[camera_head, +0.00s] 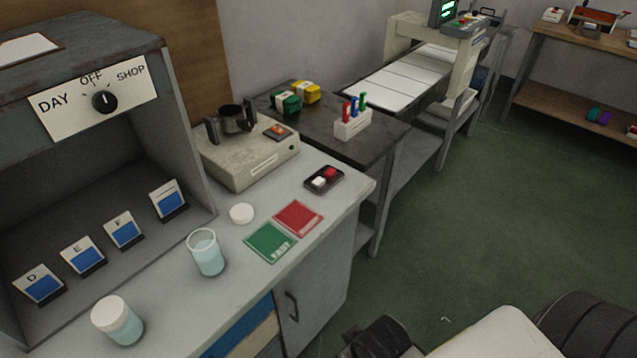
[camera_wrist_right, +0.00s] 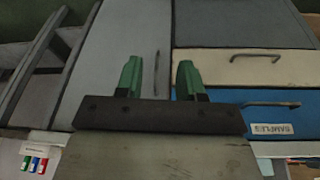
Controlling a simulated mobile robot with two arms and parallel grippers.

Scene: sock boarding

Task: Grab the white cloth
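I cannot make out a white cloth for certain. A flat white sheet (camera_head: 28,48), cloth or paper, lies on top of the grey cabinet at the upper left of the head view, cut off by the frame edge. My right gripper (camera_wrist_right: 158,78) shows in the right wrist view with two green fingertips apart and nothing between them. It faces the cabinet door (camera_wrist_right: 125,50) and the drawer fronts below the counter. My left gripper is in neither view.
The counter (camera_head: 190,300) carries an open glass jar (camera_head: 207,255), a lidded jar (camera_head: 118,322), a white lid (camera_head: 241,213), green (camera_head: 269,242) and red (camera_head: 298,217) cards, and a beige device (camera_head: 245,158). Green floor (camera_head: 450,220) is clear to the right.

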